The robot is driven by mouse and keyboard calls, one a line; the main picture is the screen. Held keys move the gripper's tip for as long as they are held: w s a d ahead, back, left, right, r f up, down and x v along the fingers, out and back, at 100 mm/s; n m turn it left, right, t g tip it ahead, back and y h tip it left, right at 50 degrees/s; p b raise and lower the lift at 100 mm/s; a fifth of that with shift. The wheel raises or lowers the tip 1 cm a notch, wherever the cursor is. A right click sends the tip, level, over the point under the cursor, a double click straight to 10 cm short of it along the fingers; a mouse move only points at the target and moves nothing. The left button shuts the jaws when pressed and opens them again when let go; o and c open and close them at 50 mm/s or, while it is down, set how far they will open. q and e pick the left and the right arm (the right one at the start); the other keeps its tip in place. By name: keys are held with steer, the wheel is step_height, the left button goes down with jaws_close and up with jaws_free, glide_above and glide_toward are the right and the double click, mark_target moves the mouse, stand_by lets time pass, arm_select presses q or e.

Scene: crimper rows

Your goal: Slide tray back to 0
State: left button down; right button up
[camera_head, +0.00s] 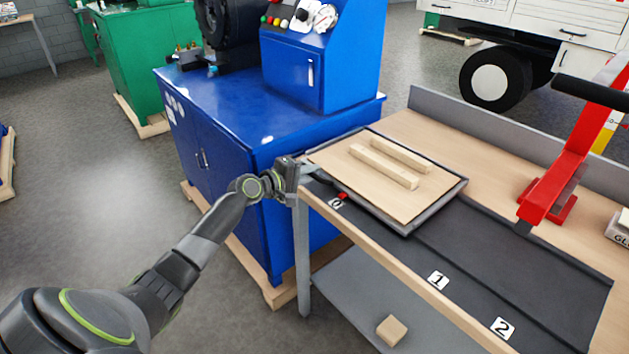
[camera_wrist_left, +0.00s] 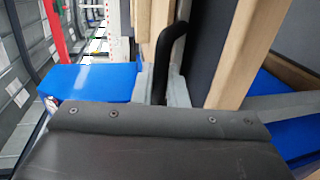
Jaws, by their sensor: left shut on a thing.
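The tray (camera_head: 409,228) has a dark rim and a light wooden top, with two wooden bars (camera_head: 383,166) on it. It sits at the left end of the dark track, and a red pointer (camera_head: 343,195) on its front side is beside the label 0 (camera_head: 336,203). My left gripper (camera_head: 311,169) is at the tray's near left corner, shut on a dark part of the tray. In the left wrist view the fingers (camera_wrist_left: 166,88) close around a black bar (camera_wrist_left: 166,55); its full shape is hidden. My right gripper is out of view.
The track (camera_head: 520,255) is bare to the right, past labels 1 (camera_head: 438,280) and 2 (camera_head: 503,328). A red lever press (camera_head: 560,175) stands behind it. A blue cabinet (camera_head: 225,120) stands close to the left. A wooden block (camera_head: 391,330) lies on the lower shelf.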

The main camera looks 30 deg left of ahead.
arm_select(q)
steer(key=shift+a, duration=0.15)
steer(key=c, duration=1.7)
jaws_free()
steer(key=shift+a, duration=0.1)
steer(key=shift+o, duration=0.8)
steer(key=shift+a, duration=0.1)
steer(key=shift+s, duration=0.2)
steer(key=b+v, duration=0.1)
steer(key=v, duration=1.6)
